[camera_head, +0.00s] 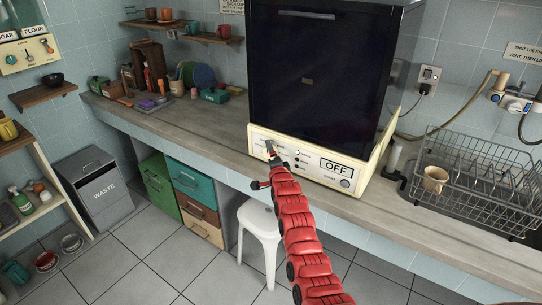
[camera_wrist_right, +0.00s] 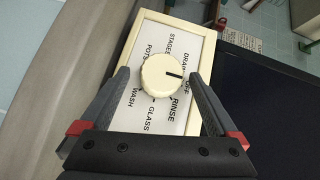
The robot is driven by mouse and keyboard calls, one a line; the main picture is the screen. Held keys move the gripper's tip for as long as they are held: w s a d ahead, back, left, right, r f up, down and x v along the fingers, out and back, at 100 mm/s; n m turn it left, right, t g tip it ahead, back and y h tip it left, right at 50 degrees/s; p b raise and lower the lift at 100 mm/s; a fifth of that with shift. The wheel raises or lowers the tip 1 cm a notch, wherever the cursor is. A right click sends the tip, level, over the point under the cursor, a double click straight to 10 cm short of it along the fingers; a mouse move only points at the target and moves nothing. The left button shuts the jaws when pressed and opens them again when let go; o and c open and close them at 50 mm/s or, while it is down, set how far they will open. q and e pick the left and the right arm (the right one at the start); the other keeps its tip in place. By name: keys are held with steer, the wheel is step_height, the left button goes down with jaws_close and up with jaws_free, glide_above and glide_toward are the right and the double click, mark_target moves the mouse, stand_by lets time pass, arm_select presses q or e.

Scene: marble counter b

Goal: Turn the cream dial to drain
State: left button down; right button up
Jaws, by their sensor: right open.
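The cream dial (camera_wrist_right: 158,76) sits on a white label plate (camera_wrist_right: 150,118) in a cream frame in the right wrist view. Its black pointer mark points right, towards the label OFF. DRAIN, RINSE, GLASS, WASH and POTS are printed around it. My right gripper (camera_wrist_right: 160,78) is open, with one finger on each side of the dial and a visible gap to it. In the head view my red right arm reaches the left part of the machine's cream front panel (camera_head: 310,174), and my right gripper (camera_head: 270,158) hides the dial there. A display (camera_head: 336,165) reads OFF. My left gripper is not in view.
The machine's big dark door (camera_head: 312,75) stands above the panel. A wire dish rack (camera_head: 480,165) with a beige mug (camera_head: 434,179) is to the right. Crockery and a wooden rack stand at the counter's far left. The counter (camera_head: 205,118) between is clear. A white stool (camera_head: 258,222) stands below.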

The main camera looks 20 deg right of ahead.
steer(key=shift+w, duration=0.15)
steer(key=c, duration=1.4)
steer(key=n+g+b, duration=0.1)
steer(key=g, duration=0.1)
steer(key=n+g+h+b, duration=0.1)
steer(key=n+g+b, duration=0.1)
steer(key=shift+w+a+r, duration=0.1)
steer(key=shift+a+r, duration=0.05)
steer(key=shift+r, duration=0.2)
steer(key=shift+r+n+g+h+b, duration=0.15)
steer(key=shift+n+g+h+b, duration=0.25)
steer(key=shift+n+g+b, duration=0.45)
steer(key=shift+g, duration=0.35)
